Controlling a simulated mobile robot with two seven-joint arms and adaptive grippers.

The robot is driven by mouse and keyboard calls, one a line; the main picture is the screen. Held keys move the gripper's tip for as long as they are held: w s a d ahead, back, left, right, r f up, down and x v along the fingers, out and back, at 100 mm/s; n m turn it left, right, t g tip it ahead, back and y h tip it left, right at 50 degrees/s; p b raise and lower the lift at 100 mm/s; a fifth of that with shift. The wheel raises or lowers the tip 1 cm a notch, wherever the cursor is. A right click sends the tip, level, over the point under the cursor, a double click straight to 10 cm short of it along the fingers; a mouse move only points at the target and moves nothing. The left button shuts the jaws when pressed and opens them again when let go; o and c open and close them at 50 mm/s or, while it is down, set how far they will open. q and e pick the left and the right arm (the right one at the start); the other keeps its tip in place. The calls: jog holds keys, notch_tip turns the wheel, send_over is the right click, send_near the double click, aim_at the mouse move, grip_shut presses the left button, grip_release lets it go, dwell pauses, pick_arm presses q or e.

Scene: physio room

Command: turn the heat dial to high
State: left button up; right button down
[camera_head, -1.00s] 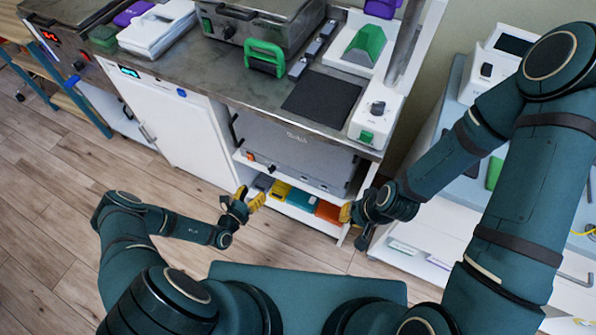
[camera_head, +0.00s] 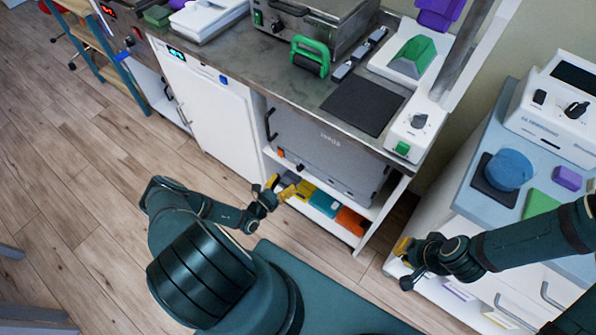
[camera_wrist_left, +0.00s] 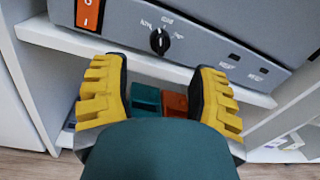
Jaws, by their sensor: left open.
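A grey appliance (camera_head: 340,150) stands on a shelf under the counter. The left wrist view shows its front panel (camera_wrist_left: 205,50) with a black dial (camera_wrist_left: 160,41), its pointer mark roughly upright between printed labels. An orange rocker switch (camera_wrist_left: 87,14) is left of the dial. My left gripper (camera_head: 279,188) is just in front of the appliance's lower left. In the left wrist view its yellow fingers (camera_wrist_left: 158,95) are spread apart, empty, with the dial beyond and between them. My right gripper (camera_head: 402,249) is by the white drawers at right; its jaw opening is not clear.
Yellow, teal and orange boxes (camera_head: 350,221) sit on the lower shelf beneath the appliance. A white cabinet (camera_head: 207,108) is to the left. The white drawer unit (camera_head: 470,290) is close to my right arm. The wooden floor (camera_head: 90,190) at left is clear.

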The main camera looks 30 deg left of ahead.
aim_at(297, 170)
pick_arm(q)
jog(key=w, duration=0.4)
jog(key=w+d+b, duration=0.1)
jog(key=w, duration=0.2)
jog(key=shift+c, duration=0.2)
grip_shut()
